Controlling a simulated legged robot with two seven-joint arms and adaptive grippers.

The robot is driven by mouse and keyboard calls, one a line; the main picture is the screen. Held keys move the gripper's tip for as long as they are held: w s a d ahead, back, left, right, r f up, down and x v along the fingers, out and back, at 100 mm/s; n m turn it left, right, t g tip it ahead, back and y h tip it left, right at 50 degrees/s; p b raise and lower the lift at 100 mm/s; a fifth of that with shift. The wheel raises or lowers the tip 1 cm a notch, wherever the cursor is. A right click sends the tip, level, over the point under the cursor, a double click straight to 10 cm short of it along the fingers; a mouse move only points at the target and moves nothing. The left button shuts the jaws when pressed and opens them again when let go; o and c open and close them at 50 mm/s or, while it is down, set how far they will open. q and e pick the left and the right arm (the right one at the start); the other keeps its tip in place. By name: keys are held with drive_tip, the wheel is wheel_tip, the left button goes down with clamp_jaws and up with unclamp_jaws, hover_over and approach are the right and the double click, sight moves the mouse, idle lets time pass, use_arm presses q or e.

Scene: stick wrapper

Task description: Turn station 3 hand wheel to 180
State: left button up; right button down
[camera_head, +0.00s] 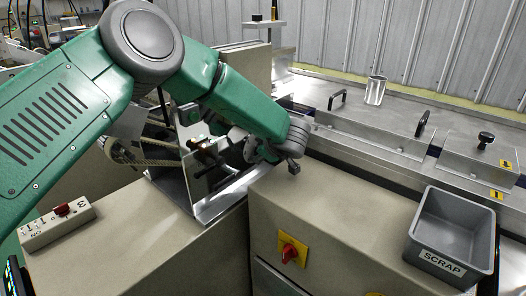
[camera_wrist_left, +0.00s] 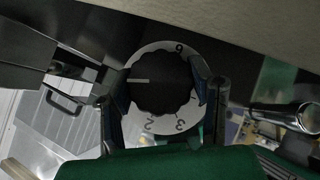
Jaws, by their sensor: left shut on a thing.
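A white line on the wheel points to the left of that picture. My left gripper (camera_wrist_left: 164,92) has a finger on each side of the wheel and is shut on it. In the head view my green left arm reaches over to the metal bracket station (camera_head: 200,165). The wheel cannot be made out there, behind the wrist. My right gripper is in neither view.
A grey scrap bin (camera_head: 453,232) stands at the right on the beige cabinet, whose front has a red knob on a yellow plate (camera_head: 291,249). A switch box (camera_head: 57,223) lies at left. Covers with black handles (camera_head: 422,124) and a metal cup (camera_head: 375,90) are at the back.

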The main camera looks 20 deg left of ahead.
use_arm(q)
drive_tip(key=shift+a+n+t+b, duration=0.1)
drive_tip(key=shift+n+t+b, duration=0.5)
drive_tip(key=shift+t+b, duration=0.6)
drive_tip(key=shift+b, duration=0.05)
drive_tip(key=o, duration=1.2)
drive_tip(key=shift+c, duration=0.2)
